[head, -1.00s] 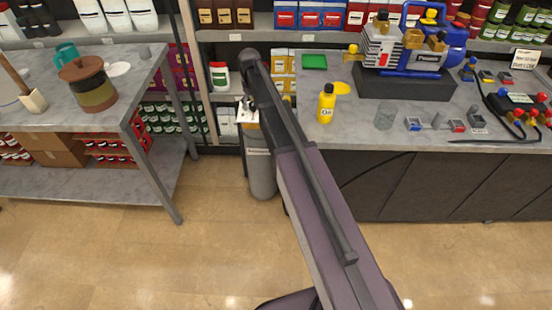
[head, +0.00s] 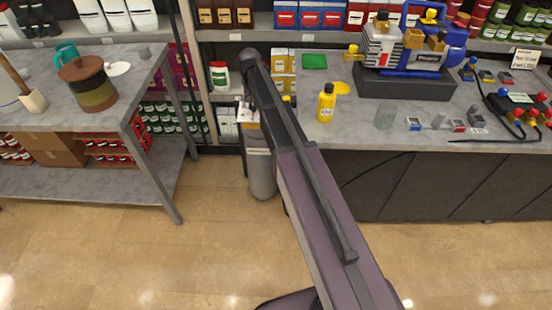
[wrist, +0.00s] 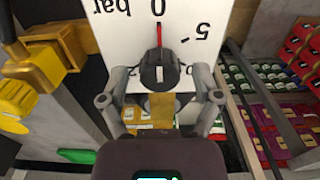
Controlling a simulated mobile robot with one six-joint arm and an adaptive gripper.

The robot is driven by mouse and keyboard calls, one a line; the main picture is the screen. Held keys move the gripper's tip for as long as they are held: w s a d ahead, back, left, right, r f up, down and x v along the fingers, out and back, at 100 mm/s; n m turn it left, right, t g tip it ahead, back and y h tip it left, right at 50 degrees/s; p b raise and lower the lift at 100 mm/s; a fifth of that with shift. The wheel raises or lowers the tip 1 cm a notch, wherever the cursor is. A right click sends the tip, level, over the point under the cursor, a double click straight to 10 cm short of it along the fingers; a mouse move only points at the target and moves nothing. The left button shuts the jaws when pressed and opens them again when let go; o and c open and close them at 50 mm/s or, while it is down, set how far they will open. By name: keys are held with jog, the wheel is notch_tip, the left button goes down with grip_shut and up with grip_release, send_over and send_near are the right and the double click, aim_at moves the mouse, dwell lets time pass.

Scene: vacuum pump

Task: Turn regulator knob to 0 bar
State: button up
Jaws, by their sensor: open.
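The regulator knob (wrist: 159,76) is dark and round and sits in front of a white dial plate (wrist: 113,32) in the wrist view. The plate shows upside-down marks "0 bar" and "5". A red pointer (wrist: 159,36) extends from the knob toward the 0. My gripper (wrist: 160,90) is open, with one finger on either side of the knob; I cannot tell whether they touch it. In the head view, a grey gas cylinder (head: 262,176) stands on the floor by the shelves, and my arm hides the gripper and most of the regulator.
A workbench (head: 280,112) with a vacuum pump (head: 398,52) and a yellow oil bottle (head: 326,104) stands right of the cylinder. Stocked shelves are behind. The floor in front is clear.

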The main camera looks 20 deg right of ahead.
jog(key=m, duration=0.6)
jog(key=shift+m, duration=0.3)
jog(key=m, duration=0.4)
jog(key=shift+r+m, duration=0.25)
jog(key=shift+m, duration=0.15)
notch_tip(320, 180, up, 13)
jog(key=p, duration=1.4)
jog(key=s+f+n+b, duration=0.4)
jog(key=s+n, duration=0.1)
jog(key=s, duration=0.5)
jog(key=s+f+n+b, duration=0.3)
jog(key=s+n+b, duration=0.1)
jog(key=s, duration=0.6)
jog(key=s+f+n+b, duration=0.4)
jog(key=s+n, duration=0.1)
jog(key=s, duration=0.5)
jog(key=shift+f+n, duration=0.3)
jog(key=shift+n, duration=0.1)
jog(key=shift+s, duration=0.1)
